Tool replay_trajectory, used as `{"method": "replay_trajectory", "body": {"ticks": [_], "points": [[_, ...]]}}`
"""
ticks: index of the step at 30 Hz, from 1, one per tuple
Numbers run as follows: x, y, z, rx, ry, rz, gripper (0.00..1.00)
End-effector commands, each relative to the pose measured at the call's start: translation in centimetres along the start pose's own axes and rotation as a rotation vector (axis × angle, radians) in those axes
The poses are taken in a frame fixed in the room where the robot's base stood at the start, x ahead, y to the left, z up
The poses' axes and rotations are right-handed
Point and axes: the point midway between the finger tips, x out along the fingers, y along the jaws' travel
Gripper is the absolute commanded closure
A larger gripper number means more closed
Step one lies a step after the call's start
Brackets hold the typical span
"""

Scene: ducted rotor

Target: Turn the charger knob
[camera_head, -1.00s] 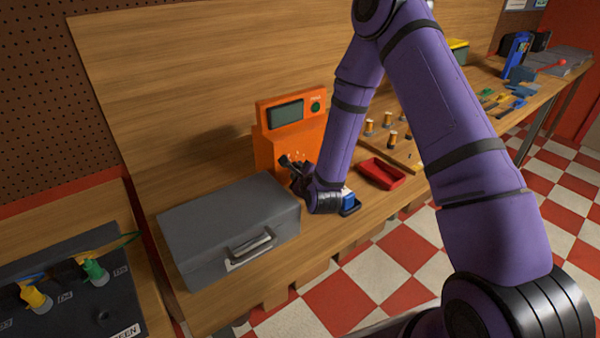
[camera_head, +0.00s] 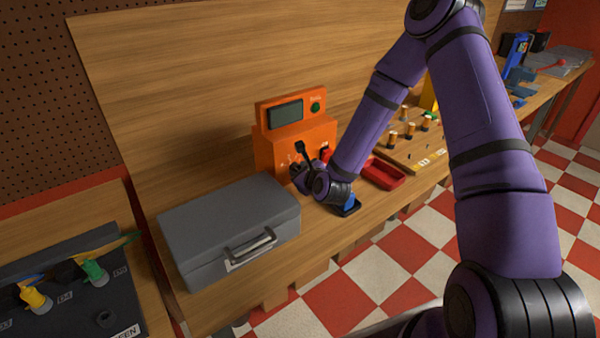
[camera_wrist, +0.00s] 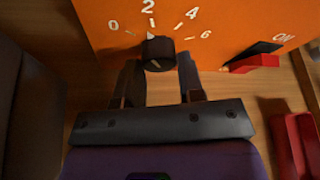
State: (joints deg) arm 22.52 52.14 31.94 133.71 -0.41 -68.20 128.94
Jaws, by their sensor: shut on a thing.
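The orange charger (camera_head: 297,140) stands on the bench against the wooden back board. Its dark round knob (camera_wrist: 157,48) shows in the wrist view at the lower part of the orange face, under a printed scale of 0, 2, 4 and 6. A small pale mark at the knob's upper edge points close to the 2. My gripper (camera_wrist: 160,66) has a finger on each side of the knob and is shut on it. In the head view my gripper (camera_head: 299,172) is at the charger's front, and the knob is hidden there.
A red switch (camera_wrist: 255,63) marked ON is right of the knob. A grey case (camera_head: 225,225) stands left of the charger.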

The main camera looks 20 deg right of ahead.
Motion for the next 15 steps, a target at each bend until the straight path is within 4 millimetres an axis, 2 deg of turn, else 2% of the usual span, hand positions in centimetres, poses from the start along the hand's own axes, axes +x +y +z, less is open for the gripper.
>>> {"method": "replay_trajectory", "body": {"ticks": [6,15], "points": [[0.01,-0.19,-0.04,0.128,0.0,0.049,0.88],[0.02,-0.12,0.01,0.215,-0.001,0.089,0.88]]}}
